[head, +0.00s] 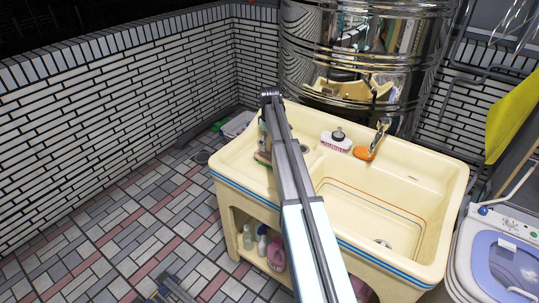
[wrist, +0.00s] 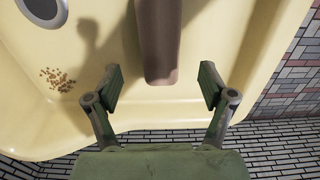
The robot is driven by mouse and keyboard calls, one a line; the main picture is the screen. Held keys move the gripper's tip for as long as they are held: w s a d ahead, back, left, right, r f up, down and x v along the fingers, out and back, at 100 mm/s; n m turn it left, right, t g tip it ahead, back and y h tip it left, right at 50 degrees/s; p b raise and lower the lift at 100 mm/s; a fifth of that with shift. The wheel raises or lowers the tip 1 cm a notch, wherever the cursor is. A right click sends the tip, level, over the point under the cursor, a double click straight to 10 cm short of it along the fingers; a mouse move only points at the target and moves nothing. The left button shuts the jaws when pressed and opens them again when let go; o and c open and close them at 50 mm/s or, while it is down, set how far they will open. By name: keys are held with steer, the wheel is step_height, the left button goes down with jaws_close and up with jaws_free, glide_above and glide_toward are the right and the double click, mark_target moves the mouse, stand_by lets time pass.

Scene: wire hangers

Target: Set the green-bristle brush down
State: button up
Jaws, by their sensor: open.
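My gripper (wrist: 160,76) is open in the wrist view, with one finger on each side of the end of a long brown piece (wrist: 158,38). This looks like the brush's handle. There are clear gaps between it and both fingers. It is over the cream sink's surface, and I cannot tell whether it rests there. No green bristles can be made out. In the head view my arm hides most of this spot; a small brown part (head: 262,158) shows at the arm's left, on the left side of the sink (head: 450,190).
A washing machine (head: 505,255) stands at right. Bottles (head: 262,240) stand under the sink. The right basin looks empty.

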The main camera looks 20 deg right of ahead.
mark_target(269, 156)
step_height(269, 156, up, 3)
steer(key=shift+r+b, duration=0.15)
steer(key=shift+b, duration=0.15)
